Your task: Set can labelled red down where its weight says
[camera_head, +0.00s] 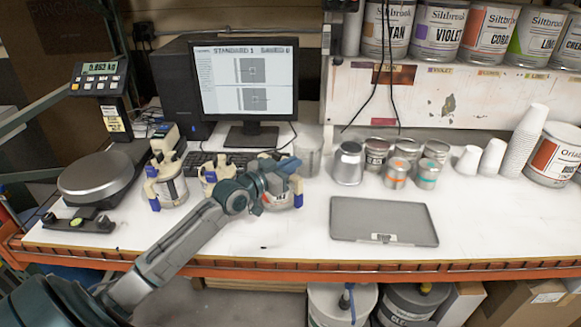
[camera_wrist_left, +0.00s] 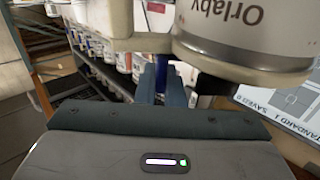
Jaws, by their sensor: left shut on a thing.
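A white can (camera_head: 284,202) with a red-orange patch and blue-handled lid fittings stands at or just above the white bench, left of centre. My left gripper (camera_head: 262,180) is shut on it; the arm hides part of the can and the exact grip. In the left wrist view a can marked "Orlaby" (camera_wrist_left: 245,35) fills the upper right, beside the gripper's fingers (camera_wrist_left: 165,82). The scale (camera_head: 96,174) at the left has a bare round plate; its display (camera_head: 100,69) shows a kg figure, which looks like 5.052. My right gripper is out of view.
Two similar lidded cans (camera_head: 172,188) and (camera_head: 214,172) stand left of my gripper. A flat grey tray (camera_head: 384,216) lies at right. Several small tins (camera_head: 349,163) and white cups (camera_head: 523,140) stand behind it. A monitor (camera_head: 246,80) stands at the back.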

